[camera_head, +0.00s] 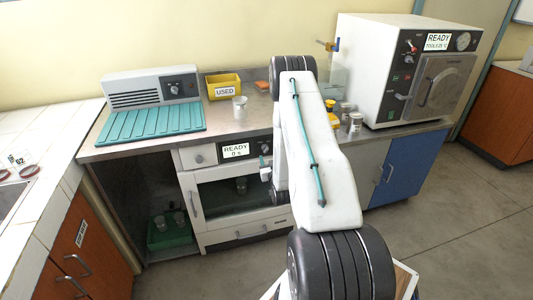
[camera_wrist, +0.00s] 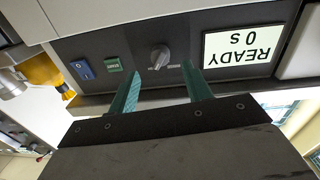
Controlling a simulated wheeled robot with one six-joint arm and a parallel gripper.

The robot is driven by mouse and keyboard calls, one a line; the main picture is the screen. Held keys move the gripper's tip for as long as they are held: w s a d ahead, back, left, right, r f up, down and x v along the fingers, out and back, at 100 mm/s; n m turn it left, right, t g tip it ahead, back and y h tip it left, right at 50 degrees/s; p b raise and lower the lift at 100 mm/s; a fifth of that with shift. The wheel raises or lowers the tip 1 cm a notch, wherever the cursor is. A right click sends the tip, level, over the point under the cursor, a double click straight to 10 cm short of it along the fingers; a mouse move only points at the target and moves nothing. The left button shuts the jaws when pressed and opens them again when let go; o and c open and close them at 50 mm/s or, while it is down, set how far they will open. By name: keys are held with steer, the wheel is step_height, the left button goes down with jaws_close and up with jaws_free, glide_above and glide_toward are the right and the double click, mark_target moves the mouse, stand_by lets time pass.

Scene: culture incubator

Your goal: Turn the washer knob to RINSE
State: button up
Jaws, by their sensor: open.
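The washer (camera_head: 247,225) is a white unit with a glass door under the bench, and its dark control panel reads READY 0 S. In the wrist view, which is upside down, the grey washer knob (camera_wrist: 160,57) is on the panel between the READY display (camera_wrist: 243,47) and a green button (camera_wrist: 114,64). My gripper (camera_wrist: 161,70) is open, with teal fingers apart and pointing at the panel, one toward each side of the knob. No contact with the knob shows. The knob's labels are too small to read. In the head view my arm hides most of the gripper.
A blue switch (camera_wrist: 84,69) is beside the green button. On the bench above are a teal drying rack (camera_head: 150,124), a yellow USED bin (camera_head: 224,86) and a metal beaker (camera_head: 240,107). A white oven-like unit (camera_head: 375,60) stands at the right. Floor is clear at right.

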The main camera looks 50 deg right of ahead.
mark_target(266, 151)
steer(key=x, duration=0.5)
steer(key=shift+w, duration=0.2)
steer(key=c, duration=1)
